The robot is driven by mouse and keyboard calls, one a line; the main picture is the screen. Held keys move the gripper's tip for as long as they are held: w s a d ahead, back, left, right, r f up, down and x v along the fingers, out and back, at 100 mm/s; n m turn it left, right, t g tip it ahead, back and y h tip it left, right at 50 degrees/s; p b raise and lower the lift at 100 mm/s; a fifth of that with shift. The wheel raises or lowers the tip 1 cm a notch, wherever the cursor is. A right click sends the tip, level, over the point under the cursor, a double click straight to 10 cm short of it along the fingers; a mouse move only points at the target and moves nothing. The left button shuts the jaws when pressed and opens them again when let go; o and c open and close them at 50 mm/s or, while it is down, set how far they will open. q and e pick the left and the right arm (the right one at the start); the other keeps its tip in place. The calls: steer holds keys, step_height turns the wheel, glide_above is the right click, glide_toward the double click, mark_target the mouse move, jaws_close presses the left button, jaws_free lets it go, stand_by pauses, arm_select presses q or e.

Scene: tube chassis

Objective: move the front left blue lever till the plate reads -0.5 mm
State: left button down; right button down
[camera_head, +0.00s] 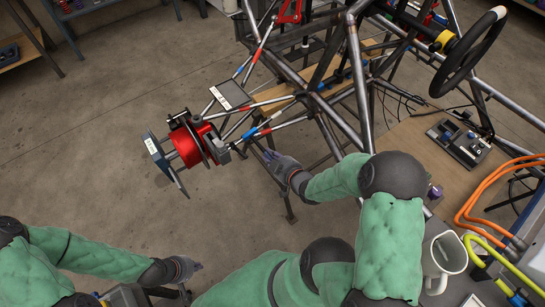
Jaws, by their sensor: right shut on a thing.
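A bare tube chassis (352,70) stands at the top centre. Its front left corner carries a red hub (186,146), with a blue-grey plate (155,150) bearing a small white label on the outer side; the reading is too small to make out. Thin links with red, white and blue sections run from the hub to the frame. One has a blue part (261,132), seemingly the blue lever. My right gripper (273,158) is shut just below this link; its fingers hide most of what it holds. My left gripper (192,266) is low at the bottom left, away from the chassis; its jaws are unclear.
A grey flat panel (230,95) lies above the links. The floor at left is clear.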

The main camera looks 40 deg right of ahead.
arm_select(q)
steer(key=shift+s, duration=0.3)
arm_select(e)
steer(key=shift+f, duration=0.35)
steer(key=c, duration=1.1)
jaws_free()
steer(key=shift+t, duration=0.3)
steer(key=shift+s+r, duration=0.25)
steer(key=shift+s, duration=0.15)
steer(key=v, duration=1.1)
steer(key=shift+w, duration=0.1)
